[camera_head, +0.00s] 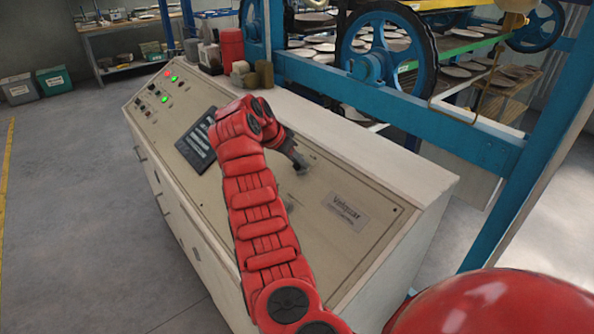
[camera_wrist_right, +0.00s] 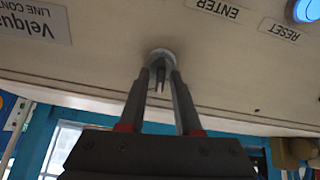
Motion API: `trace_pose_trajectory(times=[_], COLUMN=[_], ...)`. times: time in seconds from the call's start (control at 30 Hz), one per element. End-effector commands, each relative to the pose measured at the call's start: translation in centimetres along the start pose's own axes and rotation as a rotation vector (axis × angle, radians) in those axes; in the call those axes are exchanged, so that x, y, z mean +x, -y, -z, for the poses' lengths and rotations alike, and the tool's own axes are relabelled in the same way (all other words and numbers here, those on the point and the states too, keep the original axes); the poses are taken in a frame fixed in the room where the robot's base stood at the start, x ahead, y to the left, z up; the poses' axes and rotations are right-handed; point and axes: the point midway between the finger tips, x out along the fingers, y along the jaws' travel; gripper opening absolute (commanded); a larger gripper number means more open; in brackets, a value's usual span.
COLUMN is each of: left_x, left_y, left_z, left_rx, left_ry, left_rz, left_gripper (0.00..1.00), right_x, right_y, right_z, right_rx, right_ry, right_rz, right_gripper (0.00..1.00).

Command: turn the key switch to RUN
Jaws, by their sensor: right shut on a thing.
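The key switch (camera_wrist_right: 160,54) is a round metal collar on the beige panel in the right wrist view. A small dark key (camera_wrist_right: 160,78) stands out from it. My right gripper (camera_wrist_right: 161,72) has one finger on each side of the key and is shut on it, close to the panel face. In the head view my red right arm reaches over the sloped console (camera_head: 330,245), with the right gripper (camera_head: 301,164) at its surface. The switch itself is hidden or too small to tell there. No RUN marking is readable. My left gripper is not in view.
ENTER (camera_wrist_right: 217,8) and RESET (camera_wrist_right: 279,30) labels and a blue-lit button (camera_wrist_right: 306,9) are near the switch. A nameplate (camera_head: 348,212) is on the console's right. A blue frame with wheels (camera_head: 372,62) stands behind.

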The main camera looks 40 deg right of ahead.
Motion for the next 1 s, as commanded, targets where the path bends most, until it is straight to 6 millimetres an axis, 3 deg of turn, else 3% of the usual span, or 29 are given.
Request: trace_pose_trajectory(times=[0.3,0.87,0.9,0.93,1.0], left_x=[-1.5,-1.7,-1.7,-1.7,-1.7], left_y=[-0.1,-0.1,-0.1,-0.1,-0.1], left_z=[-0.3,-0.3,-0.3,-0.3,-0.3], left_rx=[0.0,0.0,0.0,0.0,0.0], left_ry=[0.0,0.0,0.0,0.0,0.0], left_rz=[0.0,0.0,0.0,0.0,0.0], left_gripper=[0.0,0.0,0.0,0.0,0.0], right_x=[0.1,0.0,0.0,0.0,0.0], right_y=[0.0,0.0,0.0,0.0,0.0], right_z=[-0.1,0.0,-0.1,0.0,0.0], right_rx=[0.125,0.154,0.154,0.154,0.154], right_ry=[0.001,0.001,0.001,0.001,0.001], right_rz=[-0.014,-0.017,-0.017,-0.017,-0.017], right_gripper=[0.0,0.0,0.38,0.42,0.42])
